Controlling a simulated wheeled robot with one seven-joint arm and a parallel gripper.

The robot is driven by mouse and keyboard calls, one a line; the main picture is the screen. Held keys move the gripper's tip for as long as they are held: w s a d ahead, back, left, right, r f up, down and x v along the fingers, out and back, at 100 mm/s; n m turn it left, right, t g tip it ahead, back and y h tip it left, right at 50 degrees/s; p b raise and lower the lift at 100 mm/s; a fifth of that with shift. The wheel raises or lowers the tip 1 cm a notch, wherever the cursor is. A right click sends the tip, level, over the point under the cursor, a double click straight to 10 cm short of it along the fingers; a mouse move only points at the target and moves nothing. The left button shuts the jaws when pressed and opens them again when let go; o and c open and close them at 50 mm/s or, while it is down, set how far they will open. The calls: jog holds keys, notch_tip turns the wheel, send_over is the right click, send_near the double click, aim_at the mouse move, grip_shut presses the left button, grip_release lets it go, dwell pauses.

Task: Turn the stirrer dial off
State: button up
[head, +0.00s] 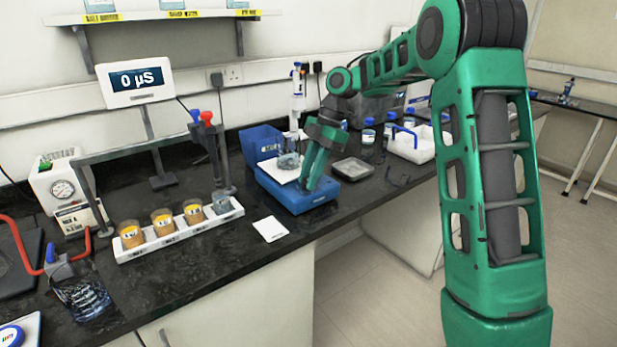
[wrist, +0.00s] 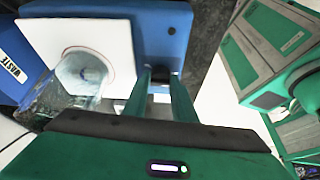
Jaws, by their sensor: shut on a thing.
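The blue stirrer (head: 304,201) sits near the bench's front edge, with a white top plate that carries a clear beaker (head: 288,163). In the wrist view the stirrer (wrist: 170,30) lies ahead of my gripper, and the beaker (wrist: 82,72) stands on its white plate at the left. My gripper (head: 308,187) points down at the stirrer's right part. In the wrist view its two green fingers (wrist: 158,78) are shut on the stirrer dial, with a small gap between them. The dial itself is mostly hidden by the fingers, and its setting cannot be read.
A blue waste bin (head: 262,143) stands just behind the stirrer. A white rack (head: 180,232) with several cups is at the left, below a meter (head: 137,81) reading 0 µS. A grey tray (head: 352,168) lies right of the stirrer. A white card (head: 270,229) lies in front.

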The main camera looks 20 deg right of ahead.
jog(key=shift+w+r+n, duration=0.15)
jog(key=shift+w+n, duration=0.15)
jog(key=shift+n, duration=0.3)
jog(key=o, duration=0.8)
jog(key=shift+c, duration=0.2)
jog(key=v, duration=1)
jog(key=shift+w+r, duration=0.25)
jog(key=shift+d, duration=0.15)
